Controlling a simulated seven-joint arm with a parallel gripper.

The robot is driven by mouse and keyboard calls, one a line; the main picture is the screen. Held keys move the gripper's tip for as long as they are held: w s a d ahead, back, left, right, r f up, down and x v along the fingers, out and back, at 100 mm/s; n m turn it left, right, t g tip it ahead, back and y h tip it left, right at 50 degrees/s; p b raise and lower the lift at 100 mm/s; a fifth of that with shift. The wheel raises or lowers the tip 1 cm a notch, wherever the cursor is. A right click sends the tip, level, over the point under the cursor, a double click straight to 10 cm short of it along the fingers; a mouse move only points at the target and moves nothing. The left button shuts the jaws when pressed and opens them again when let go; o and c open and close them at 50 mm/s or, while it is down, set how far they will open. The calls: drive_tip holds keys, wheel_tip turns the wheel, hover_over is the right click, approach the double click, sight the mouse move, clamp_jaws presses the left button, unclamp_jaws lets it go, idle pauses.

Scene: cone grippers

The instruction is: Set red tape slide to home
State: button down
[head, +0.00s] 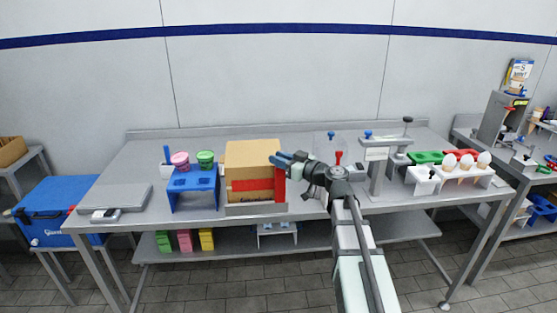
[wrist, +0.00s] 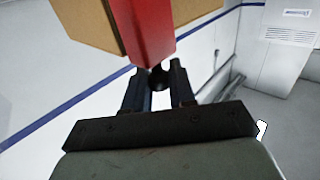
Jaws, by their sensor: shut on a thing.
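The red tape slide (head: 280,184) is an upright red piece at the right end of a tan box-like unit (head: 252,155). A red band (head: 250,190) runs across the unit's front. In the wrist view the red slide (wrist: 140,25) fills the top middle, with the tan unit (wrist: 85,22) behind it. My gripper (head: 281,158) reaches in from the right to the top of the slide. In the wrist view my gripper (wrist: 156,82) has its fingers on both sides of a small dark round knob (wrist: 157,78) at the end of the red slide.
A blue cup stand (head: 193,183) with pink and green cups is left of the unit. A grey clamp-like stand (head: 378,165) and a white cone holder (head: 465,173) are to the right.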

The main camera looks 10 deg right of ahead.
drive_tip(key=c, duration=1.2)
unclamp_jaws()
drive_tip(key=shift+w+d+r, duration=0.1)
drive_tip(key=shift+d+r, duration=0.15)
drive_tip(key=shift+d, duration=0.05)
drive_tip(key=shift+o, duration=0.7)
drive_tip(key=shift+f, duration=0.1)
drive_tip(key=v, duration=1.3)
drive_tip(key=shift+s+d, duration=0.2)
drive_tip(key=shift+s, duration=0.15)
